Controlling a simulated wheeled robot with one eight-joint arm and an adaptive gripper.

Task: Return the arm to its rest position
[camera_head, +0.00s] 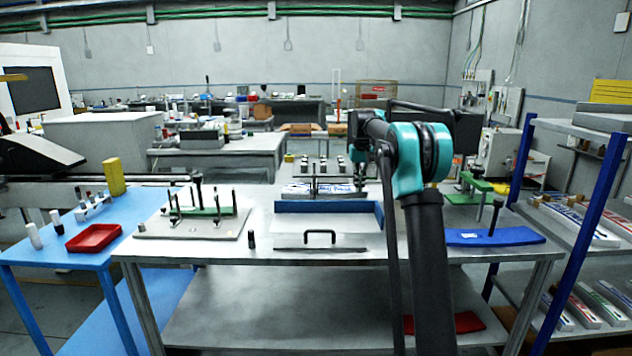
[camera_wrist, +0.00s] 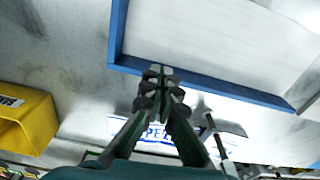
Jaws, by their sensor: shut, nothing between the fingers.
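My gripper (camera_wrist: 160,72) shows in the wrist view with its fingers together and nothing between them. In that view it hangs over a white label piece (camera_wrist: 233,128) with blue lettering, which its fingers partly cover. The fingertips overlap the blue edge of a pale panel (camera_wrist: 210,35); I cannot tell the height between them. In the head view, my arm with teal joints reaches over the right-middle of the grey table (camera_head: 190,250), and the gripper is mostly hidden behind it.
A blue-walled tray (camera_head: 330,207) and a handled plate (camera_head: 320,247) lie mid-table. A green clamp fixture (camera_head: 208,212) is left, a blue mat (camera_head: 493,237) right. A side table with a red tray (camera_head: 93,238) stands left, a blue-post rack (camera_head: 602,185) right. A yellow bin (camera_wrist: 28,122) is near the wrist.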

